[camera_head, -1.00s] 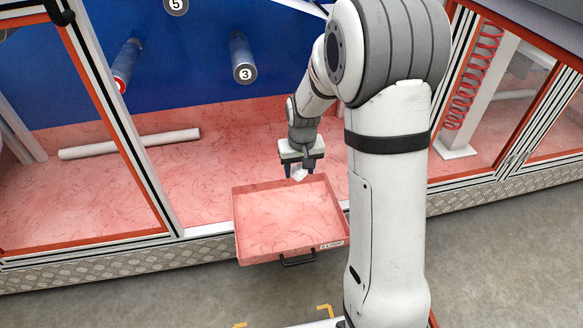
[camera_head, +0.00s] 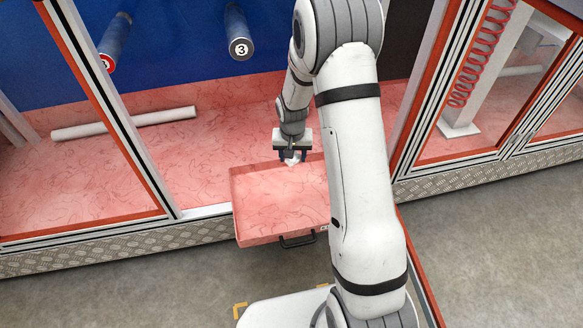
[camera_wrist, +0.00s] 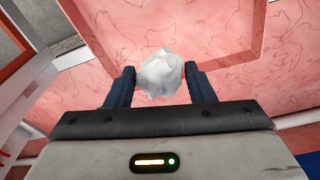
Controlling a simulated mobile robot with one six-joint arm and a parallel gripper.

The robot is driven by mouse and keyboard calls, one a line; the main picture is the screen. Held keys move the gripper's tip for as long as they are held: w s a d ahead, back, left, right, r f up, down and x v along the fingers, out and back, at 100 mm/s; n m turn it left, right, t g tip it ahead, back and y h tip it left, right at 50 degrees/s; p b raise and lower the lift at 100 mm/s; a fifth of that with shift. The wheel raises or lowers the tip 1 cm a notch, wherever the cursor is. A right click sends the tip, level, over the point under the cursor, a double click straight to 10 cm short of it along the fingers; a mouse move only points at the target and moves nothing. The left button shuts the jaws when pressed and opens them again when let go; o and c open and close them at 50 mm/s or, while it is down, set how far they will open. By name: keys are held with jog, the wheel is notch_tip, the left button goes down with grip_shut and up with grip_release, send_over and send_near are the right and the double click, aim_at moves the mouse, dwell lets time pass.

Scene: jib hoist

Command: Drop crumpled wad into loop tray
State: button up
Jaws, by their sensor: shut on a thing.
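The crumpled wad (camera_wrist: 161,75) is a white, faceted lump between the two dark fingers of my gripper (camera_wrist: 162,85) in the wrist view. In the head view my gripper (camera_head: 292,157) points down at the back edge of the loop tray, shut on the wad (camera_head: 293,162). The loop tray (camera_head: 235,205) is a shallow, square, pink-red marbled tray with a dark handle on its front. Its bare floor shows no objects, and my arm hides its right side. In the wrist view the tray (camera_wrist: 190,25) lies beyond the wad.
A white tube (camera_head: 125,123) lies on the pink floor of the enclosure at left. Cylinders, one marked 3 (camera_head: 239,48), stick out from the blue back wall. A frame post (camera_head: 110,110) stands left of the tray. A red coil (camera_head: 483,50) hangs at right.

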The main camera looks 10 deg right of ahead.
notch_tip(320, 180, down, 13)
jog(key=w+m+b, duration=0.1)
jog(key=b, duration=0.2)
jog(key=shift+m+b, duration=0.3)
jog(key=shift+b, duration=0.05)
jog(key=shift+a, duration=0.1)
jog(key=o, duration=1)
notch_tip(320, 180, up, 8)
jog(key=p, duration=0.2)
jog(key=shift+s+a+p, duration=0.2)
jog(key=shift+s+p, duration=0.1)
jog(key=shift+s, duration=0.15)
